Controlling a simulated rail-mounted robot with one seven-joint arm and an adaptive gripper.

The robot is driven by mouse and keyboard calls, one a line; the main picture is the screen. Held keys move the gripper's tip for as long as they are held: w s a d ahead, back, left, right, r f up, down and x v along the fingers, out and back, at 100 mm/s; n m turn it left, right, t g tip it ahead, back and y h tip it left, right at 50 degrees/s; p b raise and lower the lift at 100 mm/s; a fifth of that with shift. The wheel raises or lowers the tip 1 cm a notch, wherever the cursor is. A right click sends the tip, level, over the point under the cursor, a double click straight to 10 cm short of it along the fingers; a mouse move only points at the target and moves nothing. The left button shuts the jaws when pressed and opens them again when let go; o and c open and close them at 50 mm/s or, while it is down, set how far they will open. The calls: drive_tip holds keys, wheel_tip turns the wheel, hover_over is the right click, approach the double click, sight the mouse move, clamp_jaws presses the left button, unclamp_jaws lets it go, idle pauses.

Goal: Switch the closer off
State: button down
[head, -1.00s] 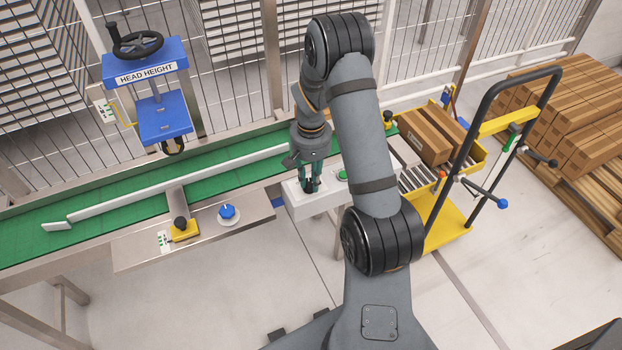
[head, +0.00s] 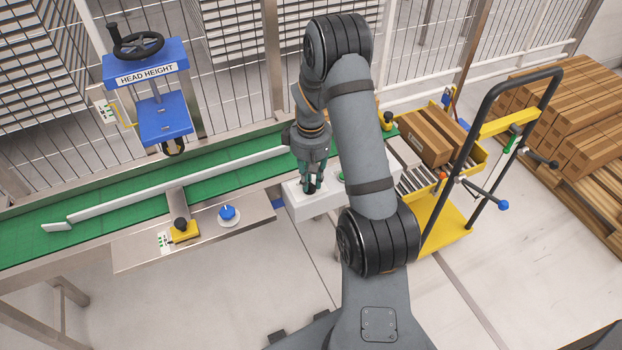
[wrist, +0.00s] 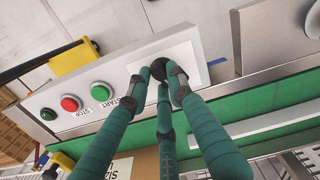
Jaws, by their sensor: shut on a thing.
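The control box (head: 318,207) is a pale grey unit at the front edge of the green conveyor. In the wrist view its face (wrist: 60,92) has a white plate at the right end with a small black knob (wrist: 158,68). My gripper (head: 312,187) is over this end of the box. In the wrist view my three-fingered gripper (wrist: 164,76) is shut on the black knob, with fingertips on different sides of it. The fingers hide part of the knob and plate, so I cannot read the knob's position or any closer label.
Beside the knob are a green START button (wrist: 101,92) and a red STOP button (wrist: 70,103). A blue knob (head: 228,212) and a yellow-based black knob (head: 183,229) stand left on the conveyor's side plate. A yellow cart (head: 446,224) and cartons (head: 422,135) are right.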

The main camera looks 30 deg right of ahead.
idle(0.6)
drive_tip(key=c, duration=1.6)
unclamp_jaws()
drive_tip(key=shift+o, duration=0.3)
wheel_tip(320, 180, up, 12)
wheel_tip(320, 180, down, 12)
